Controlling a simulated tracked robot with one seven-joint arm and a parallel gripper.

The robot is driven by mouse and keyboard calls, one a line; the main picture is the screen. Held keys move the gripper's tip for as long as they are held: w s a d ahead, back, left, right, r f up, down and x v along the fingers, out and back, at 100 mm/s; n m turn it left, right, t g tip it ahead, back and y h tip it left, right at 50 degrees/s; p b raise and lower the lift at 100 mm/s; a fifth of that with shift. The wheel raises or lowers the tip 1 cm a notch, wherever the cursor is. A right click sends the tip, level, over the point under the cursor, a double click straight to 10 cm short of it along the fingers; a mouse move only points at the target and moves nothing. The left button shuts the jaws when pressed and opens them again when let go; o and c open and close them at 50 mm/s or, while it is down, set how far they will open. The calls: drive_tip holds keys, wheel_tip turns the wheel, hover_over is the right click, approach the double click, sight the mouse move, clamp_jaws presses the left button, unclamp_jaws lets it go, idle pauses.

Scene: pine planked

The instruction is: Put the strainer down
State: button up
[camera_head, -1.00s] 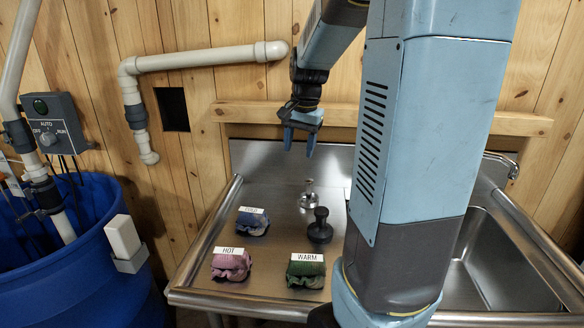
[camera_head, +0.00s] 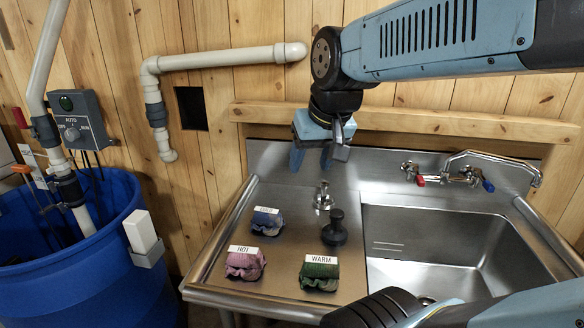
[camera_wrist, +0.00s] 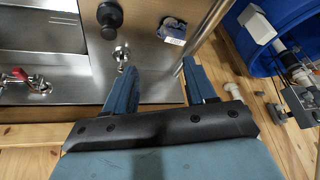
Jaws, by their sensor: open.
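A small metal strainer (camera_head: 323,196) with an upright knob stands on the steel drainboard (camera_head: 290,190), left of the sink. It also shows in the wrist view (camera_wrist: 122,52), just beyond my left finger. My gripper (camera_head: 311,167) is open and empty, above and behind the strainer, near the backsplash. Its two blue fingers show in the wrist view (camera_wrist: 160,72) with nothing between them. The strainer is apart from the fingers.
A black stopper-like piece (camera_head: 335,229) stands close in front of the strainer. Cloth bundles labelled HOT (camera_head: 245,264) and WARM (camera_head: 319,273), and a blue one (camera_head: 267,222), lie on the drainboard. The sink (camera_head: 430,235) with its faucet (camera_head: 465,175) is right; a blue barrel (camera_head: 90,270) is left.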

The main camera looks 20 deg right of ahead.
drive_tip(key=s+a, duration=0.1)
drive_tip(key=s+a+n, duration=0.1)
drive_tip(key=s, duration=0.1)
drive_tip(key=shift+a+f+t, duration=0.1)
drive_tip(key=shift+f+t, duration=0.1)
drive_tip(key=shift+t, duration=0.1)
drive_tip(key=shift+s, duration=0.15)
drive_tip(key=shift+c, duration=0.2)
idle(1.1)
